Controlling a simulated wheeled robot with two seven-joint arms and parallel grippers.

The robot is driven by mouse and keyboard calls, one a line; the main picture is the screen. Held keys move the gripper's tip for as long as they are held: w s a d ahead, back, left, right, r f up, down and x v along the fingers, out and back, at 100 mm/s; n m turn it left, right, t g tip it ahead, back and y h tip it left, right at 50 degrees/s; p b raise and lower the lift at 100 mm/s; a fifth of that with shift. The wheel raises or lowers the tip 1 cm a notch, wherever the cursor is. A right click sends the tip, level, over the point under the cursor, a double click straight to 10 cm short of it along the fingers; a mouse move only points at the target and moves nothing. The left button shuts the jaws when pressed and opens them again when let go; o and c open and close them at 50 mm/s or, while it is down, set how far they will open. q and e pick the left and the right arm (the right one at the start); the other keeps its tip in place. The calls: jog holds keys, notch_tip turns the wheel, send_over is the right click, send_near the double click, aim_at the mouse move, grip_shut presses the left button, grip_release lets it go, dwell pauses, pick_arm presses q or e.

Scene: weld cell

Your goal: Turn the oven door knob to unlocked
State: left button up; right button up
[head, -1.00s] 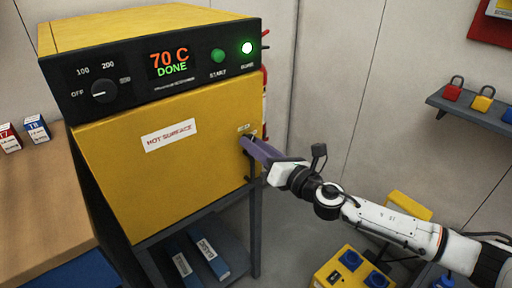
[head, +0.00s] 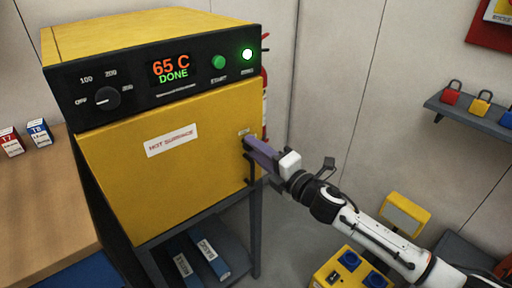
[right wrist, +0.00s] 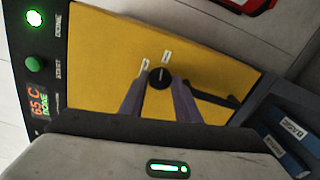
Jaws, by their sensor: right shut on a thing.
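The yellow oven (head: 190,185) stands at the left with its door shut and a "HOT SURFACE" label on it. The small black door knob (right wrist: 159,77) is on the door's right side, with two small pale labels (right wrist: 155,60) beside it. My right gripper (head: 252,146) has its purple fingers shut on the knob, one finger on each side in the right wrist view (right wrist: 160,88). In the head view the fingers mostly hide the knob. I cannot read the labels clearly. My left gripper is not in view.
The oven panel (head: 160,78) reads 65 C DONE, with a lit round lamp (head: 247,54). A dark door handle (right wrist: 215,98) is close to the gripper. A yellow box with blue sockets (head: 348,272) stands low at the right. Padlocks sit on a wall shelf (head: 470,112).

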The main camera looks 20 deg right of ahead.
jog(key=shift+m+p, duration=0.3)
jog(key=shift+m, duration=0.8)
jog(key=o, duration=1)
jog(key=shift+o, duration=0.2)
jog(key=v, duration=1)
jog(key=shift+s+b, duration=0.15)
jog(key=shift+b, duration=0.25)
